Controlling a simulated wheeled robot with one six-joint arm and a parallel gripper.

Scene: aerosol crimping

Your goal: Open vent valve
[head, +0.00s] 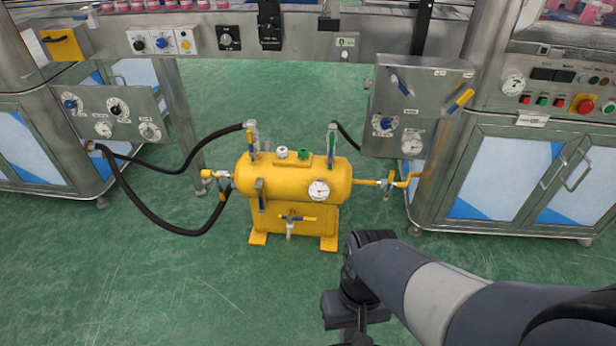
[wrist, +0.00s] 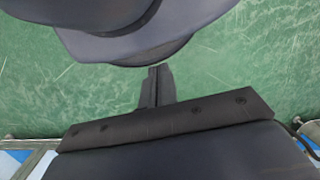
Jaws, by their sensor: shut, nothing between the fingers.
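A yellow tank (head: 295,180) stands on the green floor in the middle of the head view.
Black hoses (head: 160,215) run left of the tank. Steel panels with knobs and gauges hang left (head: 120,110) and right (head: 410,105). Steel cabinets (head: 515,180) flank the tank on both sides. The floor in front of the tank is clear apart from my arm.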

